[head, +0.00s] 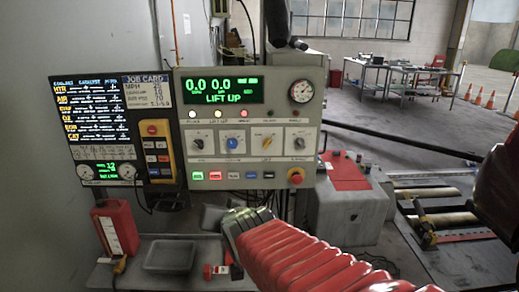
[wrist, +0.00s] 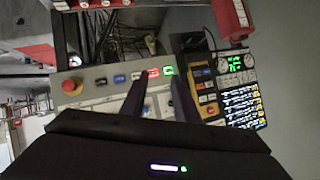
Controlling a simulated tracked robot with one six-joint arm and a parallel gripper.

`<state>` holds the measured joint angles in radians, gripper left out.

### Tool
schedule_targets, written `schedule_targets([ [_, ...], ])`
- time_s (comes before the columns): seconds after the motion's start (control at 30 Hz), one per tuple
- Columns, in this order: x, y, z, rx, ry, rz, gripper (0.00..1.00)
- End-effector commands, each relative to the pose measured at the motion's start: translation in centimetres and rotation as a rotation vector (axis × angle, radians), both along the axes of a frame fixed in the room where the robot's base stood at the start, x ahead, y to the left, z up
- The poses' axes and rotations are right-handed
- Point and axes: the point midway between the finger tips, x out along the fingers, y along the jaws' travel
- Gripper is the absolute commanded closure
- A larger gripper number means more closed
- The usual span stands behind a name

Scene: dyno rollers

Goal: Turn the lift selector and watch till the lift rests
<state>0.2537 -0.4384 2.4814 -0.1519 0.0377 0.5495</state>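The grey control panel (head: 250,165) carries a green-lit display (head: 222,91) reading 0.0, 0.0 and LIFT UP. My gripper (head: 246,218) is below the panel's lower edge. In the wrist view, which looks upside down, its fingers (wrist: 157,76) are apart and empty in front of the panel's button row. The blue selector (wrist: 147,110) shows between them, partly hidden.
A red emergency stop (head: 296,176) sits at the panel's lower right. A screen (head: 88,108) and yellow pendant (head: 157,150) are on the left. Below stand a red container (head: 115,229) and grey tray (head: 170,257). Rollers (head: 440,192) lie in the floor at right.

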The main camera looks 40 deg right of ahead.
Motion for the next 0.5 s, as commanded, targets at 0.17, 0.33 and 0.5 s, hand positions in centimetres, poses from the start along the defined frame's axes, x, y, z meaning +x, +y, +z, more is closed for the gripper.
schedule_targets([
  [0.17, 2.1, -5.6, 1.3, 0.025, -0.166, -0.151, 0.72],
  [0.33, 3.0, -10.5, 2.8, 0.049, -0.340, -0.269, 0.72],
  [0.5, 2.8, -14.8, 4.1, 0.058, -0.495, -0.365, 0.72],
])
